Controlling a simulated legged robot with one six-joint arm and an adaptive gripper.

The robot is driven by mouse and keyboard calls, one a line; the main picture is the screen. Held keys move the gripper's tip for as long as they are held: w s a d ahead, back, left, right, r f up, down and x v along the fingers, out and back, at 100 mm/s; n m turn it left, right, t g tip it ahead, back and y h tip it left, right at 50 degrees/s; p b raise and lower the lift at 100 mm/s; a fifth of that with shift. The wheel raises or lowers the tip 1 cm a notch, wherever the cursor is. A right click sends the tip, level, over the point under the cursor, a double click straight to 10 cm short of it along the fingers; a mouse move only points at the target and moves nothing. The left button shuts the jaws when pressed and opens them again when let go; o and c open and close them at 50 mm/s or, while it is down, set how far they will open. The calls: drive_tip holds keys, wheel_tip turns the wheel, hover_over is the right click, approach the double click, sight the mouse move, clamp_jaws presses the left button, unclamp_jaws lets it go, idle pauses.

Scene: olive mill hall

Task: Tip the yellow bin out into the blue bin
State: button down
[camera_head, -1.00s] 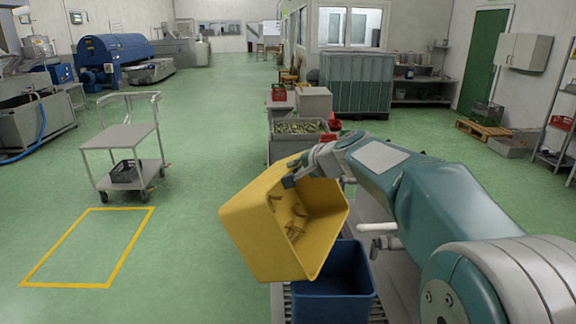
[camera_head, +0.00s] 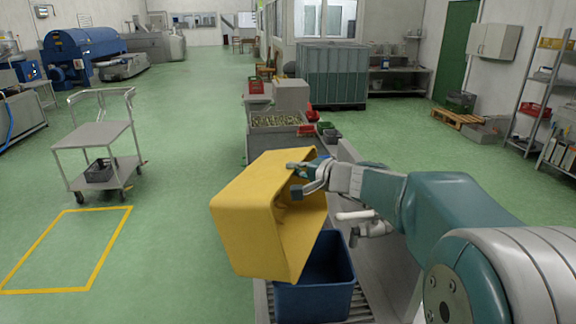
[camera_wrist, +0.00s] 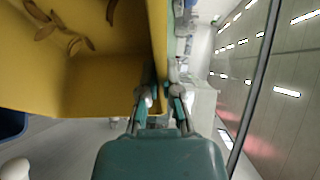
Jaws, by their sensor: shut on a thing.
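The yellow bin (camera_head: 250,218) hangs steeply tilted above the blue bin (camera_head: 315,292), its opening facing right and down. My gripper (camera_head: 304,178) is shut on its upper rim; the grip also shows in the wrist view (camera_wrist: 160,98). In the wrist view, the inside of the yellow bin (camera_wrist: 95,85) holds several thin brown curved pieces (camera_wrist: 72,40). The blue bin stands on a roller conveyor, partly covered by the yellow bin; its inside looks dark and I cannot tell what is in it. A dark blue edge shows in the wrist view (camera_wrist: 10,122).
The roller conveyor (camera_head: 358,309) runs under the blue bin. A crate of olives (camera_head: 275,121) stands behind. A grey trolley (camera_head: 103,135) and a yellow floor outline (camera_head: 118,232) are at left, with open green floor between. Shelving (camera_head: 540,100) stands at right.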

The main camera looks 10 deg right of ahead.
drive_tip(key=s+d+f+m+t+y, duration=0.1)
drive_tip(key=s+d+f+t+y, duration=0.1)
drive_tip(key=d, duration=0.5)
drive_tip(key=shift+s+m+t+y, duration=0.3)
drive_tip(key=shift+s+t, duration=0.2)
drive_tip(key=shift+s, duration=0.4)
drive_tip(key=shift+a+f, duration=0.1)
idle(1.5)
